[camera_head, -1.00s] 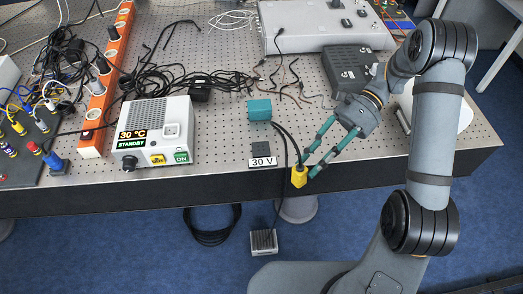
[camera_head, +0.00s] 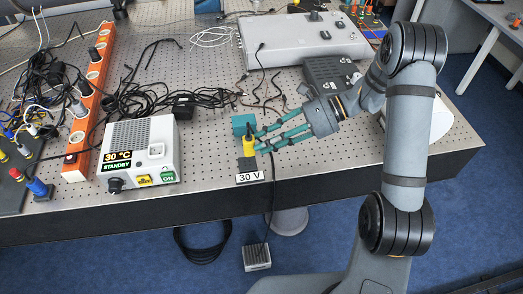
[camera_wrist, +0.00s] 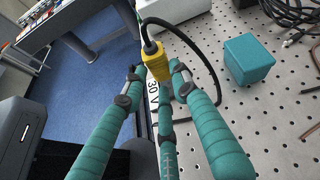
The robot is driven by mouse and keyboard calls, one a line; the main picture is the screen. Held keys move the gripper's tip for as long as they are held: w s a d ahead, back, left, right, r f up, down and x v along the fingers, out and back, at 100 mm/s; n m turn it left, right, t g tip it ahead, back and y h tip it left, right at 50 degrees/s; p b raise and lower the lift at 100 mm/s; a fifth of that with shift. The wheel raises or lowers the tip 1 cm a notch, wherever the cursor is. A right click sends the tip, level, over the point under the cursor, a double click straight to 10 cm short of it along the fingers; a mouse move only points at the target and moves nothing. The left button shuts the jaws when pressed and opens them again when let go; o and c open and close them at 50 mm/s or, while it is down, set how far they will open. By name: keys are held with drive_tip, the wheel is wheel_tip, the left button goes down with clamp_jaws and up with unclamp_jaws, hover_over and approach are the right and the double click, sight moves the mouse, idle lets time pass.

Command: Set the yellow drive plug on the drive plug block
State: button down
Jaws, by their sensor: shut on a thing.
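The yellow drive plug (camera_head: 249,142) is held at the fingertips of my gripper (camera_head: 258,142), which is shut on it. In the wrist view, the plug (camera_wrist: 157,64) is between the fingertips with its black cable rising from the top. A dark block (camera_head: 247,164) with a "30 V" label (camera_head: 249,177) is just below the plug in the head view. A teal box (camera_head: 243,121) stands right behind the plug. Neither block is marked as the drive plug block. I cannot tell whether the plug touches the dark block, which my fingers hide in the wrist view.
The white heater-like unit (camera_head: 140,150) showing 30 °C and STANDBY stands to the left. An orange power strip (camera_head: 88,112) and tangled cables lie farther left. A dark grey box (camera_head: 333,76) and a large grey case (camera_head: 300,40) are behind. The perforated table (camera_head: 345,165) is clear at front right.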

drive_tip(key=shift+s+a+f, duration=0.1)
drive_tip(key=shift+a+f, duration=0.3)
drive_tip(key=shift+a, duration=0.15)
drive_tip(key=shift+f+p, duration=0.5)
drive_tip(key=shift+f, duration=1.45)
drive_tip(key=shift+f, duration=0.1)
drive_tip(key=c, duration=1.7)
unclamp_jaws()
drive_tip(key=shift+o, duration=0.3)
drive_tip(key=shift+d+r, duration=0.2)
drive_tip(key=shift+d, duration=0.1)
drive_tip(key=b+v, duration=0.2)
drive_tip(key=v, duration=0.9)
drive_tip(key=shift+d+b, duration=0.2)
drive_tip(key=shift+b, duration=0.15)
